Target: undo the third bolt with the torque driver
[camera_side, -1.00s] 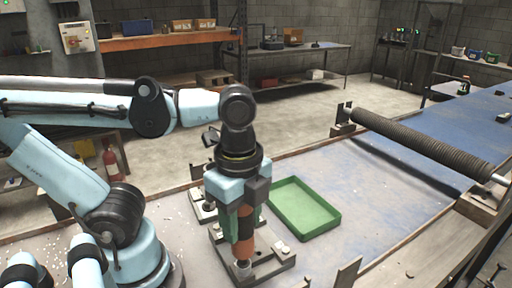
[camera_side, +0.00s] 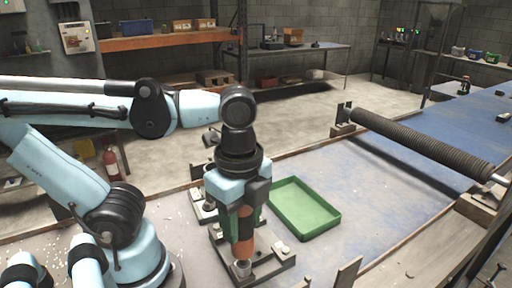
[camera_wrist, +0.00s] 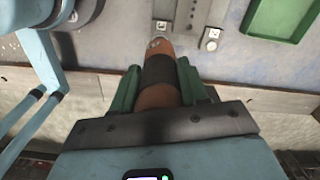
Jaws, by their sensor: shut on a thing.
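The torque driver (camera_side: 245,222) has an orange grip with a dark band and stands upright in the side view. My gripper (camera_side: 243,228) is shut on it, with green finger pads on either side. The driver's lower end is over a dark metal plate (camera_side: 272,263) on the bench, at a pale round fitting (camera_side: 242,268). I cannot tell whether its tip sits on a bolt. Another pale bolt-like piece (camera_side: 281,248) is at the plate's right. The wrist view also shows the driver (camera_wrist: 160,75) between the green fingers. The third bolt cannot be singled out.
An empty green tray (camera_side: 305,210) lies on the bench right of my gripper. A second small fixture (camera_side: 201,211) stands behind and left of the plate. A dark ribbed roller (camera_side: 420,143) lies farther right. The bench beyond the tray is mostly clear.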

